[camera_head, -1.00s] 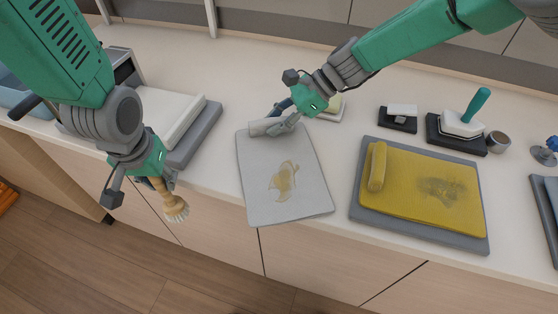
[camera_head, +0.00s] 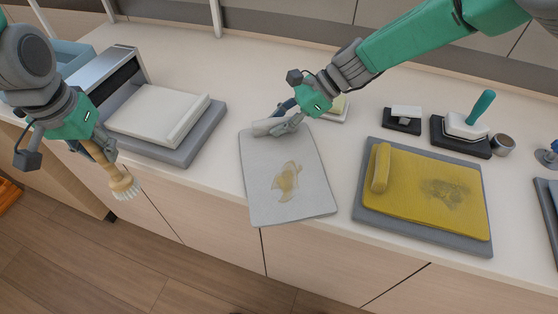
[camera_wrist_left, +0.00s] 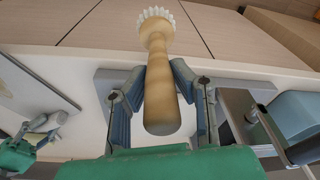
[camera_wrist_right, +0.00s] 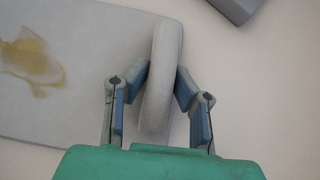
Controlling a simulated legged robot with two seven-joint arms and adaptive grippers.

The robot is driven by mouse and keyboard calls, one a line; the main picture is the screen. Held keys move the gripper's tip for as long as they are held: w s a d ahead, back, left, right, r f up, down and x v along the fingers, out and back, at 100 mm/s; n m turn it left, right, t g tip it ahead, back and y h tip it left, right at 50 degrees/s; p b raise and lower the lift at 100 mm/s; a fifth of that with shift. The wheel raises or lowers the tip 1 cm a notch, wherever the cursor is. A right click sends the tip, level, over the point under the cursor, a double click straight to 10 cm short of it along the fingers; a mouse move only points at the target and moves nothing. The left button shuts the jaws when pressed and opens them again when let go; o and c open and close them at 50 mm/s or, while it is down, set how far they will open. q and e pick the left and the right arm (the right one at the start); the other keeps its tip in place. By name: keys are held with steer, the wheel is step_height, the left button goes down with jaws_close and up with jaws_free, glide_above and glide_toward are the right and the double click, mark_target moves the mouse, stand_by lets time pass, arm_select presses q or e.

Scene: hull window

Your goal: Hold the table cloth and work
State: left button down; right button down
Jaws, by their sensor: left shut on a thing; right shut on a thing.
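A light grey cloth (camera_head: 262,180) with a yellow-brown stain lies flat on the counter, its far edge rolled. My right gripper (camera_head: 283,125) is shut on that rolled edge; the right wrist view shows the roll (camera_wrist_right: 160,80) between the fingers. My left gripper (camera_head: 92,150) is shut on the wooden handle of a brush (camera_head: 122,183), held in front of the counter's left part with its pale bristles outward. The left wrist view also shows the brush handle (camera_wrist_left: 160,85) between the fingers.
A yellow cloth (camera_head: 420,195) with a dark smudge lies on a grey board to the right. A white folded cloth (camera_head: 150,112) lies on a grey board at left, beside a metal box (camera_head: 105,72). A green-handled tool (camera_head: 468,120) stands at back right.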

arm_select(q)
steer(key=s+a+r, duration=0.2)
steer(key=a+r, duration=0.4)
steer(key=r, duration=0.3)
steer(key=w+d+f+m+h, duration=0.1)
steer(key=w+d+m+h, duration=0.1)
steer(key=w+d+m, duration=1.15)
steer(key=s+d+r+m+g, duration=0.1)
steer(key=s+d+m, duration=0.2)
steer(key=d, duration=1)
steer(key=s+d+r+m+g, duration=0.15)
steer(key=d+m, duration=0.25)
steer(key=d, duration=0.9)
steer(key=shift+t, duration=0.35)
steer(key=shift+s+a+f, duration=0.1)
steer(key=shift+f, duration=0.85)
steer(key=shift+s+a+f, duration=0.15)
steer(key=shift+f, duration=0.85)
steer(key=shift+s+a+f, duration=0.1)
steer(key=shift+f, duration=0.85)
steer(key=shift+a+f, duration=0.6)
steer(key=shift+a, duration=0.05)
